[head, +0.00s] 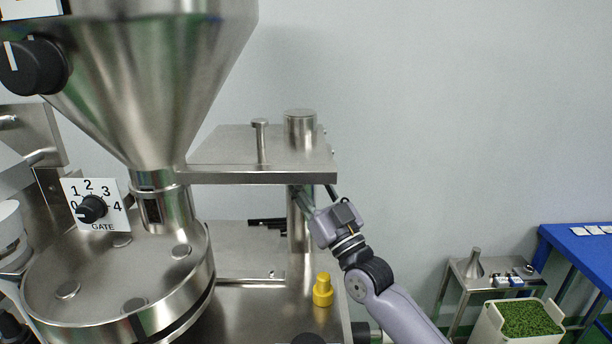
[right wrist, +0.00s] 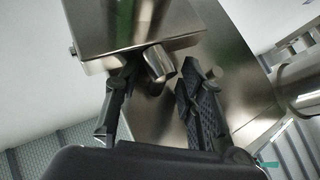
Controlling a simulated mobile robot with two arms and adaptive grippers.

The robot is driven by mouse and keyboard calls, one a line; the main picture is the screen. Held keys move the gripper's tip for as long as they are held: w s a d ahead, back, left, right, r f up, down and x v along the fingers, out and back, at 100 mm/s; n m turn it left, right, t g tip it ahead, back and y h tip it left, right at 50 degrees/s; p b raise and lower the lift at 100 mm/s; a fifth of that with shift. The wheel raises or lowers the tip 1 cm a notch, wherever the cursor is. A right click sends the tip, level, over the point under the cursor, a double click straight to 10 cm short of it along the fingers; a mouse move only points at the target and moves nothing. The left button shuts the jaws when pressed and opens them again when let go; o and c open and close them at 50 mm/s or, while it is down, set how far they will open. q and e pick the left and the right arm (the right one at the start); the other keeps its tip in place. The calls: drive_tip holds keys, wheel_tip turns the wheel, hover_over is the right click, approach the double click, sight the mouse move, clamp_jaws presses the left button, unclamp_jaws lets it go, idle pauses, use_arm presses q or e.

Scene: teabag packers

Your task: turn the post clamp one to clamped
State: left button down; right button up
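A metal post (head: 295,220) stands on the machine deck and passes up through a flat steel bracket (head: 255,178), with its round cap (head: 300,116) on top. A small dark rod (head: 331,191) shows under the bracket's right end; I cannot tell if it is the clamp's handle. My right gripper (head: 305,198) reaches in under the bracket beside the post, its fingers partly hidden. In the right wrist view my right gripper (right wrist: 158,80) has its fingers apart, with a short metal cylinder (right wrist: 158,63) near and between the tips. The clamp's state is unclear. My left gripper is out of view.
A steel hopper (head: 160,75) and round drum (head: 120,275) fill the left side. A small side table (head: 500,268), a crate of green leaves (head: 487,320) and a blue table (head: 575,245) stand right.

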drive_tip(key=v, duration=1.2)
drive_tip(key=shift+w, duration=0.1)
